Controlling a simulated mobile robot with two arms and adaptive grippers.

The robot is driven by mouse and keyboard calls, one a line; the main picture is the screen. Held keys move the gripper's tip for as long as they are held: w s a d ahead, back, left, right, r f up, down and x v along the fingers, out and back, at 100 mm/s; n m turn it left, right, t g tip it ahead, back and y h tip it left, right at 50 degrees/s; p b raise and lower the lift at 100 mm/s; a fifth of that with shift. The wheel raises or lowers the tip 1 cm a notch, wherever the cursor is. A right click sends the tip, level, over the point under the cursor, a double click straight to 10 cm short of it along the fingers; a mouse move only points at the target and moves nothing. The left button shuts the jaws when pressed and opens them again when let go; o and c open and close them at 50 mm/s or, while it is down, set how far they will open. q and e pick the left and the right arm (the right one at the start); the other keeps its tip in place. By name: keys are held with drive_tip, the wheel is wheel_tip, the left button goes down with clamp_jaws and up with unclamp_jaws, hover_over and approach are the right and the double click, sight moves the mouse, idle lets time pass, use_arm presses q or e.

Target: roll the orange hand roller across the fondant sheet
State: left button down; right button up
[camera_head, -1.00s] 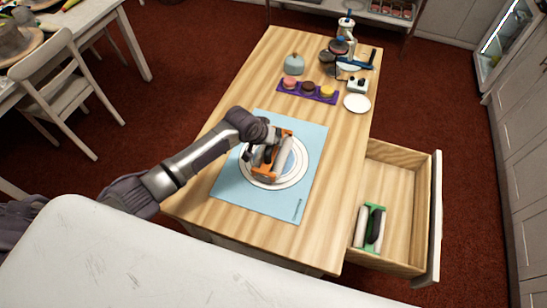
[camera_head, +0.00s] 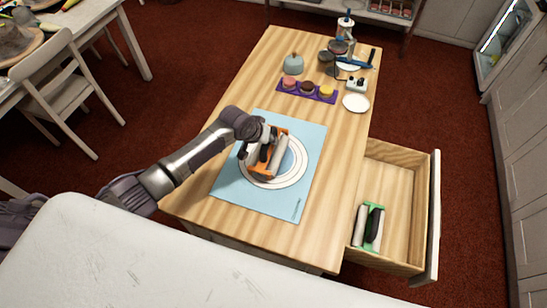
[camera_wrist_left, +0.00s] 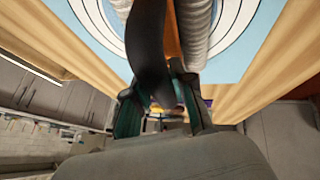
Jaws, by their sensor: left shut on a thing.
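The orange hand roller (camera_head: 280,155) has an orange frame, a pale cylinder and a dark handle. It lies over the white-ringed disc (camera_head: 297,172) on the light blue mat (camera_head: 243,196). My left gripper (camera_head: 262,150) is shut on its handle from the left. In the left wrist view, the dark handle (camera_wrist_left: 150,45) sits between the teal fingers of my left gripper (camera_wrist_left: 160,95), with the roller's grey cylinder (camera_wrist_left: 195,35) beside it. I cannot tell a separate fondant sheet from the disc, or whether the cylinder touches it. My right gripper is not in view.
An open drawer (camera_head: 405,185) at the right holds a green hand roller (camera_head: 374,228). A purple tray (camera_head: 306,92) of cakes, a white plate (camera_head: 356,103) and a stand stand toward the back of the wooden table (camera_head: 240,85). A white surface (camera_head: 150,260) fills the front.

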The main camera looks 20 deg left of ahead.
use_arm(q)
drive_tip(key=shift+s+a+f, duration=0.2)
drive_tip(key=shift+a+f, duration=0.1)
drive_tip(key=shift+f, duration=0.05)
drive_tip(key=shift+a, duration=1.55)
drive_tip(key=shift+r, duration=0.1)
drive_tip(key=shift+w+r+p, duration=0.3)
drive_tip(key=shift+r+p, duration=0.65)
drive_tip(key=shift+p, duration=0.25)
drive_tip(key=shift+d+r+p, duration=0.15)
drive_tip(key=shift+r+p, duration=1.3)
drive_tip(key=shift+r, duration=0.7)
drive_tip(key=shift+w, duration=0.1)
